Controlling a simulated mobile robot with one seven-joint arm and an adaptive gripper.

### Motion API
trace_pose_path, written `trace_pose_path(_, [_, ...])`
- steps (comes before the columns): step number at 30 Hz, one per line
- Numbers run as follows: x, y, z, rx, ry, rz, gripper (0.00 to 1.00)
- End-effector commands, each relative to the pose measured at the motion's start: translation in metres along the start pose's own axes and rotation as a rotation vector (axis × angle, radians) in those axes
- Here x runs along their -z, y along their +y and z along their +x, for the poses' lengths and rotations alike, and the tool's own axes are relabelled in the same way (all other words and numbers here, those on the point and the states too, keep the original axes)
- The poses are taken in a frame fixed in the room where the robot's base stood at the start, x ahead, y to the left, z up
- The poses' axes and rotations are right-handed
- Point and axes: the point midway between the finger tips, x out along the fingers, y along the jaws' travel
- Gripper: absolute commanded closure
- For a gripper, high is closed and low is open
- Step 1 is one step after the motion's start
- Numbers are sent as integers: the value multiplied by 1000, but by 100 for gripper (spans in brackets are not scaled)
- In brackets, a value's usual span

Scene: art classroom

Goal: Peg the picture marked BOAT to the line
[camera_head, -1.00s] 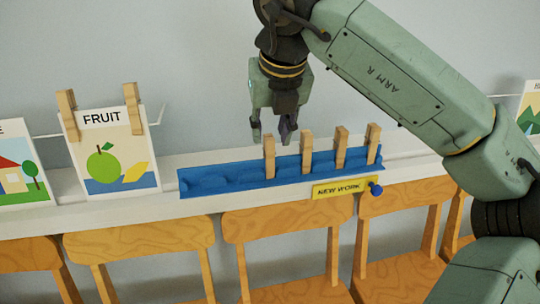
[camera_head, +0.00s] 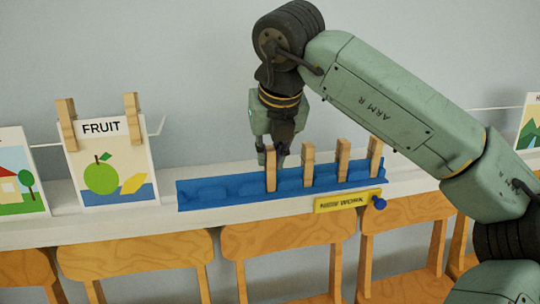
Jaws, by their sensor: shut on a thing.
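Several wooden pegs stand upright in a blue rack (camera_head: 220,193) on the white ledge. My gripper (camera_head: 275,156) points down at the leftmost peg (camera_head: 271,172) and is shut on it; the peg's lower part is still in the rack. The peg partly hides the fingertips. The other pegs (camera_head: 308,165) stand to its right. The line (camera_head: 155,127) shows beside the FRUIT picture (camera_head: 105,165) and again at the far right. No picture marked BOAT is visible.
FRUIT hangs by two pegs at left. A house picture (camera_head: 18,180) and a mountain picture (camera_head: 530,125) are cut off by the edges. A yellow label (camera_head: 345,202) with a blue knob (camera_head: 379,203) is on the ledge front. Wooden chairs (camera_head: 290,240) stand below.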

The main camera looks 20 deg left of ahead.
Motion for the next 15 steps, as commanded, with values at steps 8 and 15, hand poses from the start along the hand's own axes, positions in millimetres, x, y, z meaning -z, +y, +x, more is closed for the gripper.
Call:
trace_pose_path(8, [-1, 0, -2, 0, 0, 0, 100])
trace_pose_path(15, [-6, 0, -13, 1, 0, 0, 100])
